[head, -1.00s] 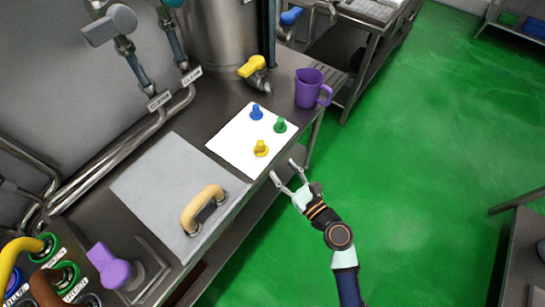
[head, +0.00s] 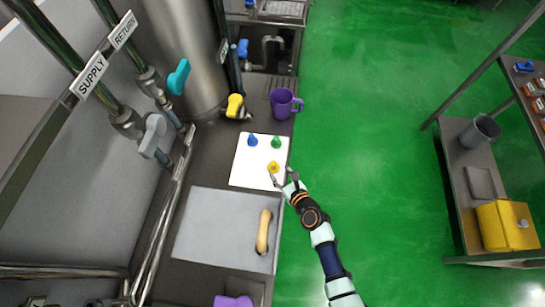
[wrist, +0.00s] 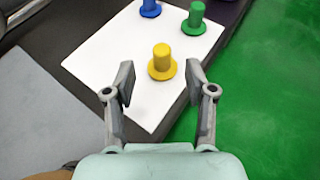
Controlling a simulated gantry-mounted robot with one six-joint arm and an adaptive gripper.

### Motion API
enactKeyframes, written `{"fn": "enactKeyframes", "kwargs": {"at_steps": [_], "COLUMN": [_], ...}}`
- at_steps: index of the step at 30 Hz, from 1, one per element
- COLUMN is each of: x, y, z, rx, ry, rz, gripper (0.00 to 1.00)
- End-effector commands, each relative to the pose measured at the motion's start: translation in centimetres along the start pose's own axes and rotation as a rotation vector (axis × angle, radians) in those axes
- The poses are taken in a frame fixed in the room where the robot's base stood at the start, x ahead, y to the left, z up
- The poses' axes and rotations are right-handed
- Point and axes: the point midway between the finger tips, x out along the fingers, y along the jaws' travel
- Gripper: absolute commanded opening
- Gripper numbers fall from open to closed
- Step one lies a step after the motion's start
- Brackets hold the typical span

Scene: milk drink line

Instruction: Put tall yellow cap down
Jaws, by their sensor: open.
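A yellow cap (head: 273,167) with a round flange and a raised stem stands upright on a white mat (head: 243,170). It shows whole in the wrist view (wrist: 162,63), just beyond the gap between the fingertips. My gripper (head: 283,176) is open and empty near the cap, at the mat's right side; its two fingers (wrist: 160,82) are spread wide and appear clear of the cap. A blue cap (head: 252,141) and a green cap (head: 276,142) stand upright behind the yellow one on the same mat.
A purple jug (head: 283,103) stands beyond the mat. A grey panel with a tan handle (head: 263,232) lies on the near side. A yellow valve handle (head: 235,105) is at the back. The counter edge drops to green floor on the right.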

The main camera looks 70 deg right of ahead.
Motion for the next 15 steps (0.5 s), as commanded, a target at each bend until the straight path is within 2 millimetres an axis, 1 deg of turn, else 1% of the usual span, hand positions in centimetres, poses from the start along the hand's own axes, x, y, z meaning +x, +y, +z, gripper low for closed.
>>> {"fn": "enactKeyframes", "kwargs": {"at_steps": [4,8,9,11,13,15], "x": [2.0,2.6,2.9,3.9,5.3,6.5], "y": [0.0,0.0,0.0,0.0,-0.1,-0.1], "z": [-0.2,-0.2,-0.3,-0.7,-1.0,-0.9], "rx": [-0.001,0.000,-0.001,-0.001,-0.001,-0.001], "ry": [-0.002,-0.001,-0.002,-0.002,-0.003,-0.003], "rz": [0.002,0.002,0.002,0.002,0.001,0.002], "gripper": [0.55,0.55,0.55,0.55,0.55,0.55]}}
